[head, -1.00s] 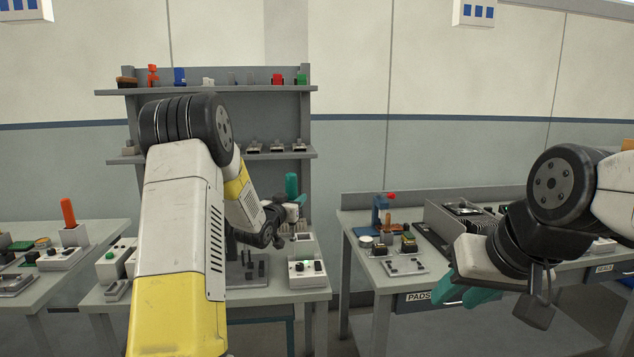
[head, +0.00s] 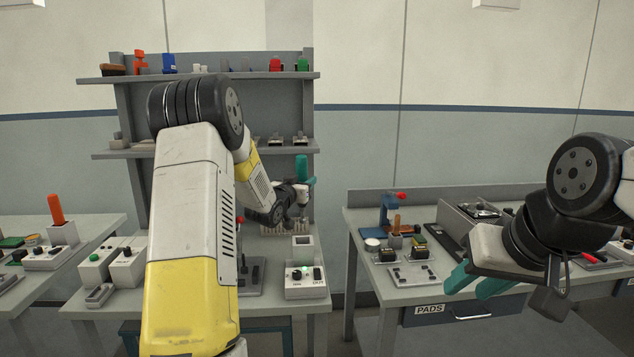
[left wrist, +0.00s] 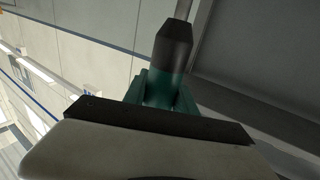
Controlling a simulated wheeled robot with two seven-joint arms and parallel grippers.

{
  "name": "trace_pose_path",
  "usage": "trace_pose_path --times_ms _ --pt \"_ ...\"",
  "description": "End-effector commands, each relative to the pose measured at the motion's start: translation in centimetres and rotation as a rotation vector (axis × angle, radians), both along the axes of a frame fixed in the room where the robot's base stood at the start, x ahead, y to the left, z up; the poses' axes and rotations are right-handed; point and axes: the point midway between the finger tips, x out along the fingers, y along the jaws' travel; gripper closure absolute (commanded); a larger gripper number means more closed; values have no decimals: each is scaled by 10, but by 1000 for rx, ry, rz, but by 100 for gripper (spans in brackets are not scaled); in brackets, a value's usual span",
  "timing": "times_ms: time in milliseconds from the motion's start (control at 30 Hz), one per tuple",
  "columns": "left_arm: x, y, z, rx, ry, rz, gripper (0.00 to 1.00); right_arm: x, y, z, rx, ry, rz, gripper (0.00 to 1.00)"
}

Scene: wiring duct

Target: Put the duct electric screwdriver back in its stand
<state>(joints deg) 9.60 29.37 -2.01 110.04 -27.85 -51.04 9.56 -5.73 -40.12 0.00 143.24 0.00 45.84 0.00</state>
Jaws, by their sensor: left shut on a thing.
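The electric screwdriver (head: 301,166) has a teal body and stands roughly upright above the middle bench. In the left wrist view its teal body and black, tapering end (left wrist: 173,45) sit between my fingers. My left gripper (head: 307,183) is shut on it and holds it clear of the bench, near the shelf's right post. My forearm hides part of the bench. A small pale-framed block (head: 303,241) stands below the gripper; I cannot tell whether it is the stand. My right gripper (head: 476,282) is empty, teal fingers apart, in front of the right bench.
A control box (head: 305,281) with a lit green button stands at the middle bench's front right. A grey shelf (head: 215,75) with small items rises behind. The right bench (head: 364,217) holds a blue press and trays; a gap separates the benches.

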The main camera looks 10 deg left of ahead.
Motion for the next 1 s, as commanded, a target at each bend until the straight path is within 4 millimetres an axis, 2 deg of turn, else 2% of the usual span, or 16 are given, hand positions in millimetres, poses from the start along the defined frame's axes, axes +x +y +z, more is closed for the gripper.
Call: trace_pose_path --times_ms 500,1000 --pt "0 0 -45 0 1 -1 100 0 0 0 0 0 0 64" --pt "0 0 -44 1 -1 0 100 0 0 0 0 0 0 64"
